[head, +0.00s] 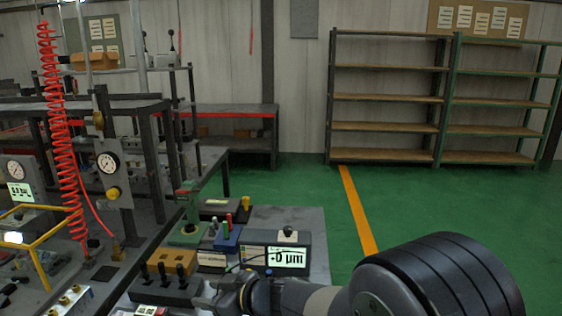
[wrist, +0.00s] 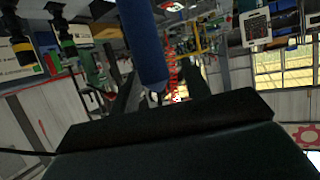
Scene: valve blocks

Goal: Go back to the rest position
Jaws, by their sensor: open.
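My gripper (head: 212,300) is at the bottom of the head view, low by the front of the bench. My dark arm reaches in from the lower right. In the wrist view the two dark fingers of my gripper (wrist: 158,92) stand apart, so it is open. A blue cylinder (wrist: 147,40) comes down from the top edge between or just beyond the fingers. I cannot tell whether it touches them. In the head view the fingertips are small and hard to make out against the dark block behind.
A dark block with black levers (head: 165,287), a blue block (head: 228,238), a green fixture (head: 187,232) and a gauge display (head: 287,257) crowd the grey bench (head: 316,230). A red coiled hose (head: 62,130) hangs at left. Green floor (head: 290,190) is open behind, before the shelves (head: 388,98).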

